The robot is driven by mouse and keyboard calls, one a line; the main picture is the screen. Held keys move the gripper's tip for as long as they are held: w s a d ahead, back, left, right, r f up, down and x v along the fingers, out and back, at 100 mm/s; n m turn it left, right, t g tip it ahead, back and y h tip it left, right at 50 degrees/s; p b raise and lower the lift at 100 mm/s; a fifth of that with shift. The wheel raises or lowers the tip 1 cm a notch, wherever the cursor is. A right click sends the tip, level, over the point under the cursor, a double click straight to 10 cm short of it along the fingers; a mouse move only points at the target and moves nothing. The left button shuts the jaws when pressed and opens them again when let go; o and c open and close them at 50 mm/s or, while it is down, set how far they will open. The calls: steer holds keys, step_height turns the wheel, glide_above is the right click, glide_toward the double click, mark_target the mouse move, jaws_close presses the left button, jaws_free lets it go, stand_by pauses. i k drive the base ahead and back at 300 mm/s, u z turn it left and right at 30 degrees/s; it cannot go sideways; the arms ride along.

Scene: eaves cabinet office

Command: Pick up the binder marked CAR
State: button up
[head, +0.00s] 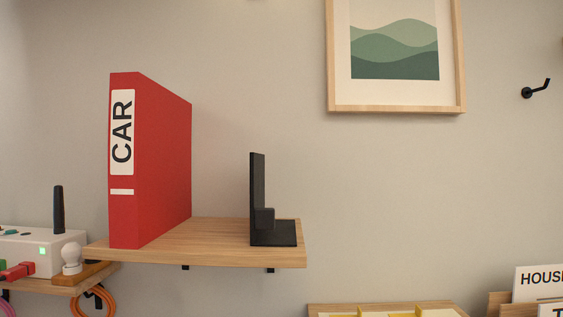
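The binder marked CAR (158,160) is red and stands upright at the left end of a wooden wall shelf (215,242). Its spine faces me and carries a white label reading CAR, with a small white strip below. A black bookend (258,200) stands on the same shelf to the right, apart from the binder. My gripper is not in view.
A white router (40,250) with a black antenna, cables and a small white knob-like object (71,258) sit on a lower shelf at left. A framed picture (395,108) and a black hook (535,89) are on the wall. A wooden tray (330,308) and a HOUSE label (540,279) show at lower right.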

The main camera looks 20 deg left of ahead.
mark_target(150, 126)
steer(key=z, duration=0.4)
steer(key=k, duration=1.2)
steer(key=u, duration=1.2)
steer(key=i, duration=0.4)
steer(key=u, duration=0.05)
